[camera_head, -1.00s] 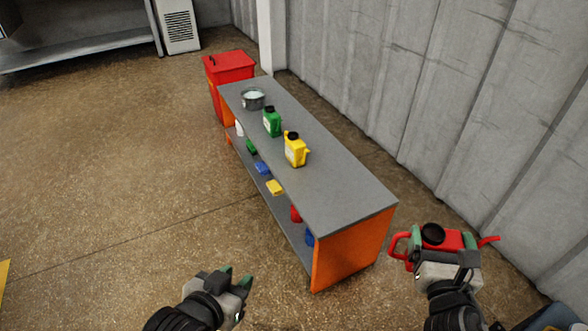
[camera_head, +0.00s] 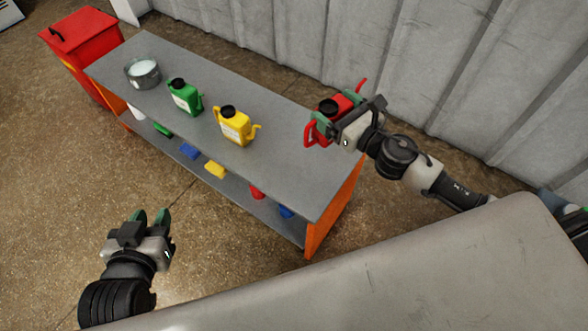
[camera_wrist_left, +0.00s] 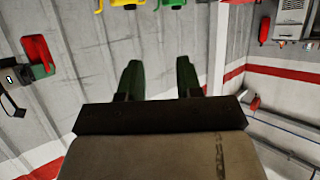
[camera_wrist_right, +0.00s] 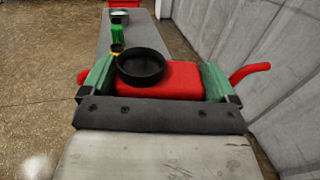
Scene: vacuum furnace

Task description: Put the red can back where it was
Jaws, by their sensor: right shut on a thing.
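The red can (camera_head: 326,128) has a black cap, a handle and a spout. My right gripper (camera_head: 338,118) is shut on it and holds it over the near right end of the grey bench top (camera_head: 290,176). In the right wrist view the red can (camera_wrist_right: 172,82) sits between both green fingers. Whether its base touches the bench is hidden. A yellow can (camera_head: 236,128) and a green can (camera_head: 186,98) stand on the bench to its left. My left gripper (camera_head: 150,216) is open and empty, in front of the bench and apart from it.
A metal pot (camera_head: 143,74) stands at the bench's far left end. A red bin (camera_head: 86,46) is beyond that end. Small coloured items, such as a yellow one (camera_head: 215,169), lie on the lower shelf. The top right of the yellow can is clear. A grey wall (camera_head: 420,70) runs behind.

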